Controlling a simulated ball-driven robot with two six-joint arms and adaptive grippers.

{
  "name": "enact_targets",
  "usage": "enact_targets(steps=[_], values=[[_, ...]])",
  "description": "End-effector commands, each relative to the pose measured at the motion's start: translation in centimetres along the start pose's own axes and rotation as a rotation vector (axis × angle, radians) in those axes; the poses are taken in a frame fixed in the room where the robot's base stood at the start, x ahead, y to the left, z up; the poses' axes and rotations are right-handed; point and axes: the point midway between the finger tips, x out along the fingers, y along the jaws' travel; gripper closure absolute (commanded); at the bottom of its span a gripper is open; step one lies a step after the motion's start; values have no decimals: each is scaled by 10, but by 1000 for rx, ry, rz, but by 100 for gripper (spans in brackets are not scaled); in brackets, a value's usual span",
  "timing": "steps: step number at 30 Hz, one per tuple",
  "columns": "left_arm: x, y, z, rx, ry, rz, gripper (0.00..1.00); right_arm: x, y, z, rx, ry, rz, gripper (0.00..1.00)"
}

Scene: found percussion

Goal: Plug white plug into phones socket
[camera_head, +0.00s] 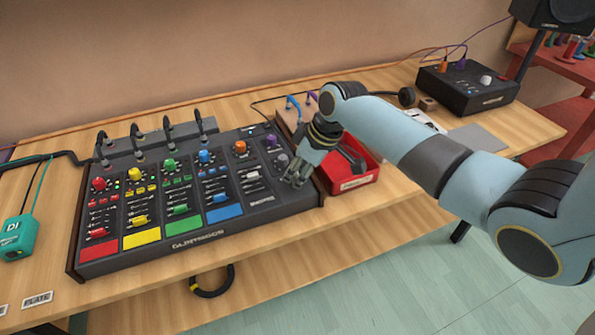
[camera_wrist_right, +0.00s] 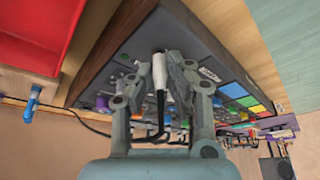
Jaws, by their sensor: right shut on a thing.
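The mixer (camera_head: 175,240) is a dark console with coloured pads and knobs, on the wooden table. My right gripper (camera_head: 297,180) is over its right end. In the right wrist view my right gripper (camera_wrist_right: 168,70) is shut on the white plug (camera_wrist_right: 160,76), with a black cable behind it. The plug's front end is at the mixer's dark top panel (camera_wrist_right: 178,32); whether it is inside a socket I cannot tell. A small white label (camera_wrist_right: 209,74) is beside the fingers, its text unclear. The phones socket is not distinguishable. My left gripper is not in view.
A red tray (camera_head: 350,183) stands right of the mixer, close to my right arm. Several black cables (camera_head: 137,130) plug in along the mixer's back. A teal DI box (camera_head: 16,240) is at the left. A black box (camera_head: 468,90) stands at the back right.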

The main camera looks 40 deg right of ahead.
Motion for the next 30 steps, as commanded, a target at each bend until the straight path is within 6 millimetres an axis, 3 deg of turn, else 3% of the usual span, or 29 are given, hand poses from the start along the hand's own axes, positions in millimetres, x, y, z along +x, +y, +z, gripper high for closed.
enact_targets(steps=[4, 5, 11, 22, 30], values=[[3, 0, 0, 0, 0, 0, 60, 4, 0, 2, 0, -1, -1, 100], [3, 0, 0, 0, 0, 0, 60, 5, 0, 2, 0, -1, -1, 84], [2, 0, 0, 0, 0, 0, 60, 4, 0, 2, 0, -1, -1, 58], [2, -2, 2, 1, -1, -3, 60, -4, 1, 2, 0, 0, 1, 58], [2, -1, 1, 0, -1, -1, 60, -58, 1, 2, -4, -1, 3, 58]])
